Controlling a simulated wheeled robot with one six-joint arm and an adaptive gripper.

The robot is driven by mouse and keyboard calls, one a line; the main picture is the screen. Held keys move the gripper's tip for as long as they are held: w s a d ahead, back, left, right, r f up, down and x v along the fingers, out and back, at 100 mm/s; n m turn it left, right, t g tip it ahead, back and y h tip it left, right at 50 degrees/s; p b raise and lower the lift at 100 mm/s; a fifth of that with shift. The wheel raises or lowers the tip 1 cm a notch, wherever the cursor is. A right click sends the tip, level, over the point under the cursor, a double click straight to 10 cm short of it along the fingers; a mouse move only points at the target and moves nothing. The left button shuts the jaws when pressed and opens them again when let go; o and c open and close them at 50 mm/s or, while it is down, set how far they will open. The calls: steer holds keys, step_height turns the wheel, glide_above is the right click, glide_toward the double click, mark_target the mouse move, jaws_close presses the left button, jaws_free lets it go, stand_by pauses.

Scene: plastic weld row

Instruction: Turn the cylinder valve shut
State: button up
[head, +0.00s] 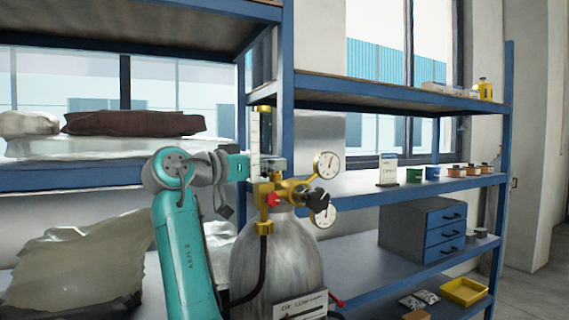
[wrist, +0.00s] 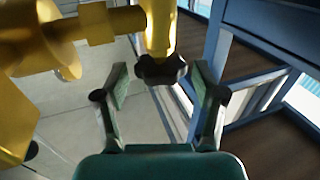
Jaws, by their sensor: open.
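The grey gas cylinder (head: 275,265) stands upright before the shelves, with brass valve fittings (head: 268,190) and two round gauges on top. A black knob (head: 318,198) and a red knob (head: 272,199) show on the fittings in the head view. In the wrist view, a dark lobed knob (wrist: 161,70) sits on a brass stem; I cannot tell whether it is the head view's black knob. My gripper (wrist: 162,80) is open, one finger on each side of this knob, with visible gaps.
Blue shelving (head: 400,187) stands close behind the cylinder. It holds small coloured pots (head: 457,171), a blue drawer unit (head: 443,235) and a yellow tray (head: 464,290). A black hose (head: 262,270) runs down the cylinder's front. Wrapped bundles (head: 80,262) lie at left. Open floor shows at far right.

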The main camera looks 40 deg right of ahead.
steer(key=shift+w+d, duration=0.15)
steer(key=shift+d, duration=2.5)
steer(key=shift+c, duration=0.3)
steer(key=c, duration=1)
steer(key=shift+o, duration=0.2)
